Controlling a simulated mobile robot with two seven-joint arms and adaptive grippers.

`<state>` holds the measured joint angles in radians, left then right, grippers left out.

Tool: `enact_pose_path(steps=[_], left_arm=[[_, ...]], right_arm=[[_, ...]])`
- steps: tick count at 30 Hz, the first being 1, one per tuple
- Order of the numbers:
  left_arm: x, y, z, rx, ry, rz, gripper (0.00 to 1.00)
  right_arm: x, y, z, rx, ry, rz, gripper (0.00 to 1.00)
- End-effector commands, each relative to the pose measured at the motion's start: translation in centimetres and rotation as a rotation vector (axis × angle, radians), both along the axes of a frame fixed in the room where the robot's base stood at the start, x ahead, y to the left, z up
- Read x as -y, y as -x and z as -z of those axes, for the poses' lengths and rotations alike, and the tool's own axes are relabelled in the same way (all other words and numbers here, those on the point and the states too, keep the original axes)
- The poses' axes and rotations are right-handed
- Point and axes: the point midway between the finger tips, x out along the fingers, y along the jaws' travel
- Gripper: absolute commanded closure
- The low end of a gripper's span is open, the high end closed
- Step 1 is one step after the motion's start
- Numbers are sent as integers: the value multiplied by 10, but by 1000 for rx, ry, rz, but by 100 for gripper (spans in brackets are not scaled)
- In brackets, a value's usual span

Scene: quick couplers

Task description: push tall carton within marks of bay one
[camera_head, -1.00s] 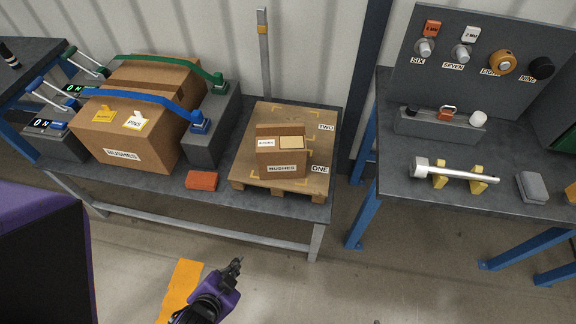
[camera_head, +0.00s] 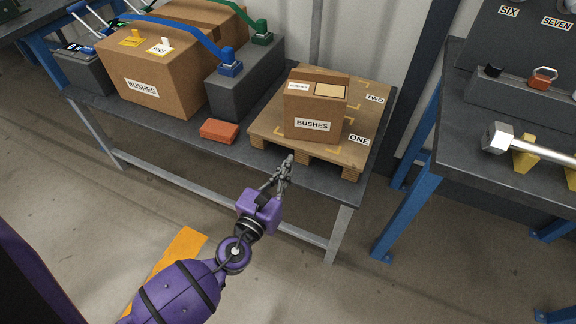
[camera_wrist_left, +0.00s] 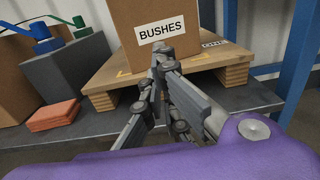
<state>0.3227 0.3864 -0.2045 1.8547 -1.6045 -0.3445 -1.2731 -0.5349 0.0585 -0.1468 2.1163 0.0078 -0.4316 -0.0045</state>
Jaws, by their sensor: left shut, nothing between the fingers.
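The tall carton (camera_head: 314,110), brown with a BUSHES label, stands upright on a wooden pallet (camera_head: 266,122). Bay one is the near half of the pallet, by the ONE label (camera_head: 359,140); yellow corner marks show beside the carton, some hidden behind it. The TWO label (camera_head: 375,99) marks the far half. My left gripper (camera_head: 288,161) is shut and empty, just in front of the carton's near face and low by the pallet's front edge. In the left wrist view the shut fingers (camera_wrist_left: 158,62) point at the carton (camera_wrist_left: 160,28); I cannot tell whether they touch. My right gripper is out of view.
A red-orange block (camera_head: 219,131) lies on the bench left of the pallet. A second bench with a blue leg (camera_head: 408,190) is at the right. The floor in front is clear.

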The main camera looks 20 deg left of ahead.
Motion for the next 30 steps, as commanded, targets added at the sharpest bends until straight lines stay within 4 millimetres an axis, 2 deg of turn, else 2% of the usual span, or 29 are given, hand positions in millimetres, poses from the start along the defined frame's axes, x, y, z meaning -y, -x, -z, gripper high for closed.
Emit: enact_pose_path(steps=[9,15,21,30], left_arm=[[4,-69,-2,1,5,0,100],[5,-102,-1,0,5,-1,100],[6,-116,0,-1,6,-1,100],[6,-118,0,-1,6,-1,100]], right_arm=[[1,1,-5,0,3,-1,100],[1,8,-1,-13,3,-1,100],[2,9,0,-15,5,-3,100],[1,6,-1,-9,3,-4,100]])
